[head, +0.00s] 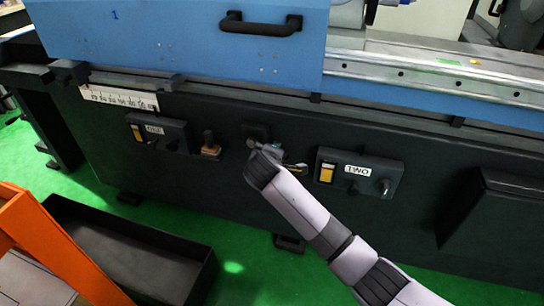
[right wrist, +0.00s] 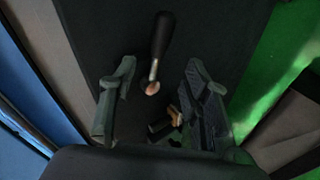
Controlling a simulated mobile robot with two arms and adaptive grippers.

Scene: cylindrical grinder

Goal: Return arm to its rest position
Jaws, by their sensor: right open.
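My right arm (head: 322,222) reaches in from the lower right of the head view toward the dark front of the grinder (head: 255,190). My right gripper (head: 268,152) is close to that front, between the panels marked ONE and TWO. In the right wrist view the gripper (right wrist: 161,80) is open, its two fingers apart. A black-handled lever (right wrist: 160,38) with a metal neck shows between and beyond the fingers. I cannot tell whether it touches them. A small brass-coloured part (right wrist: 174,116) lies lower between the fingers. My left gripper is not in view.
Panel ONE (head: 158,131) and panel TWO (head: 358,173) have yellow switches. A small brass-based knob (head: 210,146) stands left of my gripper. A blue cover (head: 180,40) with a black handle (head: 260,25) is above. A black tray (head: 130,250) and orange frame (head: 55,245) are lower left.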

